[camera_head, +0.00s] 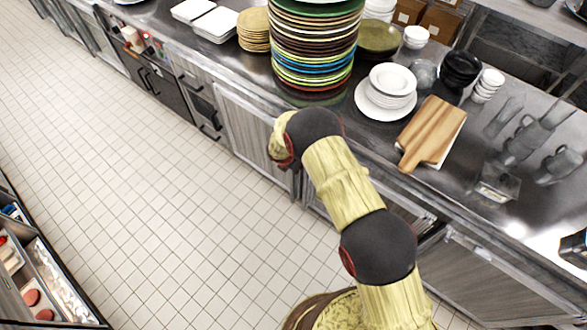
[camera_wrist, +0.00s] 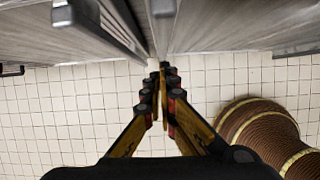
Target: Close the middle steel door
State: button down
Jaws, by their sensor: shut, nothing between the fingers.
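Grey steel doors line the front of the counter. One door (camera_head: 250,128) shows left of my arm in the head view, and another (camera_head: 485,280) is at the lower right. The stretch between them is largely hidden by my arm. In the wrist view, a grey panel with a thick edge (camera_wrist: 98,25) stands out at the upper left, and another panel (camera_wrist: 235,25) is at the upper right. A narrow gap runs between them. My gripper (camera_wrist: 163,68) is shut and empty, its fingertips near that gap; contact is unclear. In the head view the fingers are hidden.
The steel counter (camera_head: 375,140) carries a tall stack of coloured plates (camera_head: 315,45), white bowls (camera_head: 392,80) and a wooden board (camera_head: 432,130). The tiled floor (camera_head: 170,190) is clear left of my arm. An open container with goods (camera_head: 45,285) stands at the lower left.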

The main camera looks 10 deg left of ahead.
jog(key=s+p+v, duration=0.1)
jog(key=v, duration=0.9)
jog(key=shift+f, duration=0.15)
jog(key=shift+a, duration=0.15)
